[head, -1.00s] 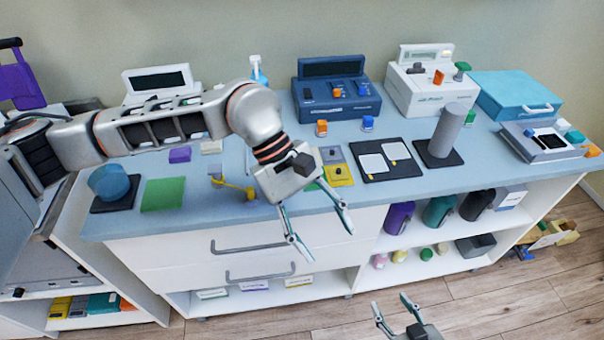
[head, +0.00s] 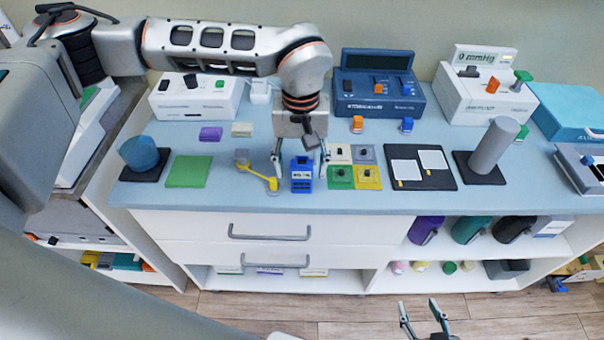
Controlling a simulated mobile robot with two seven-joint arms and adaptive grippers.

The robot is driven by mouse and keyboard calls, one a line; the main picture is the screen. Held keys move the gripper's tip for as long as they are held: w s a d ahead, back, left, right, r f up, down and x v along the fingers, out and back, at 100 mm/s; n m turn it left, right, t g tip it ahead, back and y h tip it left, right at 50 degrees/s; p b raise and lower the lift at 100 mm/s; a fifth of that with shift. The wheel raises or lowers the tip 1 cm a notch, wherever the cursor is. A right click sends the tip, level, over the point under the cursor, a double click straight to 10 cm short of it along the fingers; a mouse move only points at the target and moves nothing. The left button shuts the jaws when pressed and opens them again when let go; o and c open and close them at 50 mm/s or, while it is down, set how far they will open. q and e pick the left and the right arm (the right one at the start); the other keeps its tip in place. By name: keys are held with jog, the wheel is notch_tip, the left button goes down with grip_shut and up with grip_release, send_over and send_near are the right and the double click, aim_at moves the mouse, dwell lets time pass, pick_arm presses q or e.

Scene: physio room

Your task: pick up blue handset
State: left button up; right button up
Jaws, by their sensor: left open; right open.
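A small blue block with a white label, which I take to be the blue handset (head: 302,178), stands on the blue-grey counter near its front edge. My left gripper (head: 299,172) points down over it. Its fingers are open, one on each side of the handset; I cannot tell whether they touch it. My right gripper (head: 419,305) is open and empty, low in front of the cabinet, away from the counter.
A yellow handle-shaped piece (head: 262,177) lies close to the left of the handset. Coloured square tiles (head: 367,177) lie close to its right. A grey cylinder (head: 493,147) stands farther right. A green mat (head: 188,171) lies left. Blue (head: 377,95) and white consoles (head: 485,100) stand behind.

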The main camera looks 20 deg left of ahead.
aim_at(302, 176)
pick_arm(q)
jog(key=shift+s+d+f, duration=0.1)
jog(key=shift+s+f, duration=0.05)
jog(key=shift+f, duration=0.4)
jog(key=shift+s+d+f, duration=0.1)
jog(key=shift+f, duration=0.45)
jog(key=shift+w+a+f, duration=0.1)
jog(key=shift+f, duration=0.35)
jog(key=c, duration=1.3)
jog(key=shift+r, duration=0.15)
